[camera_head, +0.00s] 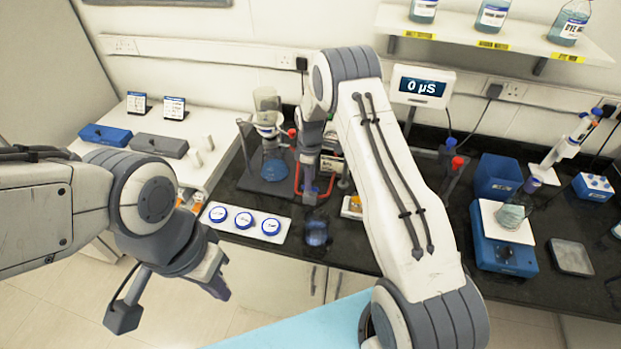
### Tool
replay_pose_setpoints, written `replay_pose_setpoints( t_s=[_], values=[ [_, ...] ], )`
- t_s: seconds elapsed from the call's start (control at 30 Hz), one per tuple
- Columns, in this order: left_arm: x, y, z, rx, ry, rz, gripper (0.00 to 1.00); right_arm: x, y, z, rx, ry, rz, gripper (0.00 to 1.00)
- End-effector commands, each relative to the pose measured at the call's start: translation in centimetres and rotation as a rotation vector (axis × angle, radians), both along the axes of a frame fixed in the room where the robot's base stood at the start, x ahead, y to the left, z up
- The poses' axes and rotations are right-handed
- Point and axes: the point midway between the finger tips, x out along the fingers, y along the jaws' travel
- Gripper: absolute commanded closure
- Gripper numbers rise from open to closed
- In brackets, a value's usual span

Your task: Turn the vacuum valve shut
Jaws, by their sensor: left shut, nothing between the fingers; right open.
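No part is clearly marked as the vacuum valve. A small red-topped part (292,132) stands beside the glass filter stack (268,122) on the dark bench, and may be the valve. Below the stack is a flask with blue liquid (275,170). My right gripper (310,192) points down just right of the flask, in front of a red U-shaped frame. It is open, though its finger gap is hard to see; whether it touches anything cannot be told. My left gripper (217,288) is shut and empty, low over the floor before the bench.
A white tray with blue-lidded dishes (243,220) lies at the bench's front edge. A dark blue object (317,232) sits right of it. A display (422,86) hangs behind.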

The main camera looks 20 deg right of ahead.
Motion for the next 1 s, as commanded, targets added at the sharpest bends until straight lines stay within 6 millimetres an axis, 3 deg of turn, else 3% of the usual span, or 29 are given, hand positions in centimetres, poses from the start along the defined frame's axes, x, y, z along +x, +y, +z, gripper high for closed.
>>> replay_pose_setpoints(
  t_s=[0.2, 0.53, 0.63, 0.67, 1.0],
  values=[
    [0.0, 0.0, 1.1, 0.0, 0.0, 0.001, 1.0, 0.0, 0.0, -2.0, 0.0, 0.0, 0.0, 0.55],
    [0.0, 0.0, 1.0, 0.0, 0.0, 0.002, 1.0, 0.1, 0.0, -2.4, 0.0, -0.001, -0.001, 0.55],
    [0.0, 0.0, 1.0, 0.0, 0.0, 0.002, 1.0, 0.0, 0.0, -2.4, 0.0, -0.001, -0.001, 0.93],
    [0.0, 0.0, 1.0, 0.0, 0.0, 0.002, 1.0, 0.0, 0.0, -2.4, 0.0, -0.001, -0.001, 1.0],
    [0.0, 0.0, 0.7, 0.0, 0.0, 0.001, 1.0, 0.0, 0.0, -2.5, 0.0, 0.0, -0.02, 1.0]
  ],
)
